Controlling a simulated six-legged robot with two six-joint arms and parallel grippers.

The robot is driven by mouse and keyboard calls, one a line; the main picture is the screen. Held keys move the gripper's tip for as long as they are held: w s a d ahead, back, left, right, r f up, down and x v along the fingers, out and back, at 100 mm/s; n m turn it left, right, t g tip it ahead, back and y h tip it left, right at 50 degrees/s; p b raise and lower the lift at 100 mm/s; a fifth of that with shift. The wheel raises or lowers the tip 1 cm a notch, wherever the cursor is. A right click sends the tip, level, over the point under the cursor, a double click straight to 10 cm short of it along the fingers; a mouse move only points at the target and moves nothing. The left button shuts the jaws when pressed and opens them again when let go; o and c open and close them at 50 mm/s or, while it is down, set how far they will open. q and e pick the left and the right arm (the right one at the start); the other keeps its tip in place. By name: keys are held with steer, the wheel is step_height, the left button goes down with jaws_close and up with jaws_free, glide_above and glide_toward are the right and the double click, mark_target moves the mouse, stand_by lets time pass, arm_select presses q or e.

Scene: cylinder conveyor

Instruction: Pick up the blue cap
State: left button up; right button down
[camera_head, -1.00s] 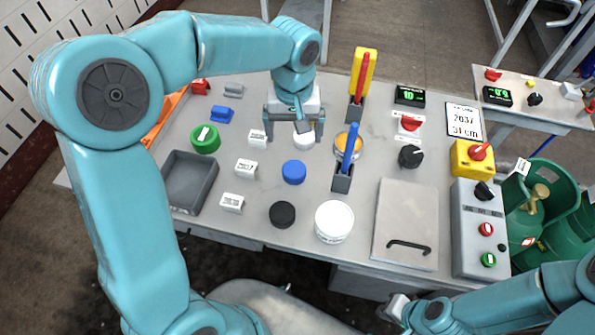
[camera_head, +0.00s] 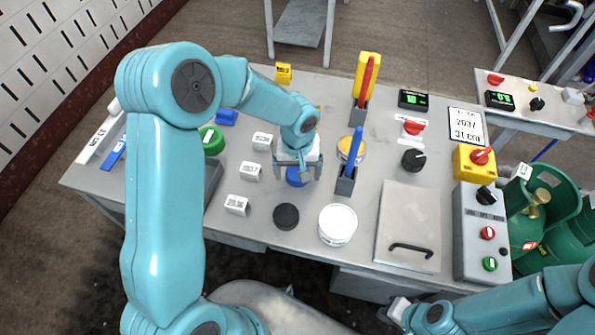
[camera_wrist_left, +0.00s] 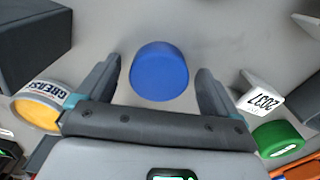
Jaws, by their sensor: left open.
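The blue cap (camera_head: 297,177) is a short round disc on the grey table (camera_head: 262,237). In the head view it is partly hidden behind my left gripper (camera_head: 298,172). In the left wrist view the blue cap (camera_wrist_left: 159,71) lies between the two open fingers of my left gripper (camera_wrist_left: 160,82), with a gap on each side. The fingers do not appear to touch it. My right gripper (camera_head: 392,308) is at the bottom edge of the head view, away from the cap, and its jaws are unclear.
A black cap (camera_head: 286,216) and a white jar (camera_head: 337,225) stand in front of the blue cap. White labelled blocks (camera_head: 250,171) are on its left. A yellow-orange tin (camera_head: 351,146) and blue-handled tool (camera_head: 353,155) stand on its right.

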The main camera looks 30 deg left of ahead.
arm_select(q)
steer(key=shift+d, duration=0.1)
steer(key=c, duration=1.1)
steer(key=shift+w+r, duration=0.1)
